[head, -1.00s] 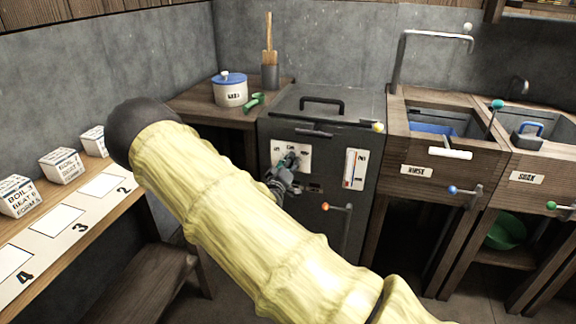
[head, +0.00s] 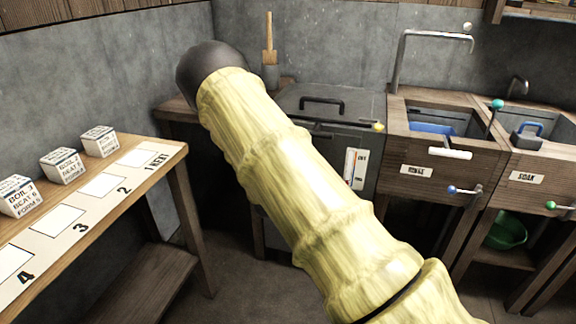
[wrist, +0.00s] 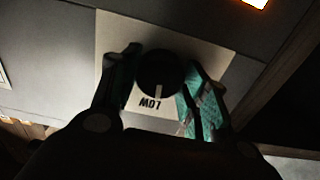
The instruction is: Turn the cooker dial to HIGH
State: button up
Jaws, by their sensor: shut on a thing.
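The cooker (head: 362,112) is a dark grey metal box with a lid handle, standing at the back middle in the head view. Its dial (wrist: 160,70) is a round black knob on a pale plate (wrist: 222,58) in the wrist view. The dial's white mark points at the upside-down word LOW (wrist: 150,103). My gripper (wrist: 161,64) has one teal-padded finger on each side of the dial and is shut on it. In the head view, my yellow-sleeved arm hides the dial and the gripper.
A wooden bench (head: 160,182) with numbered spaces and several white blocks runs along the left. A gauge panel (head: 355,168) is on the cooker front. The rinse sink (head: 415,170) and soak sink (head: 525,177) stand to the right. Floor between bench and cooker is clear.

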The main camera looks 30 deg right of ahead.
jog(key=m+b, duration=0.3)
jog(key=m, duration=1)
jog(key=shift+s+d+f, duration=0.1)
jog(key=shift+m, duration=0.5)
jog(key=o, duration=1)
jog(key=shift+d, duration=0.1)
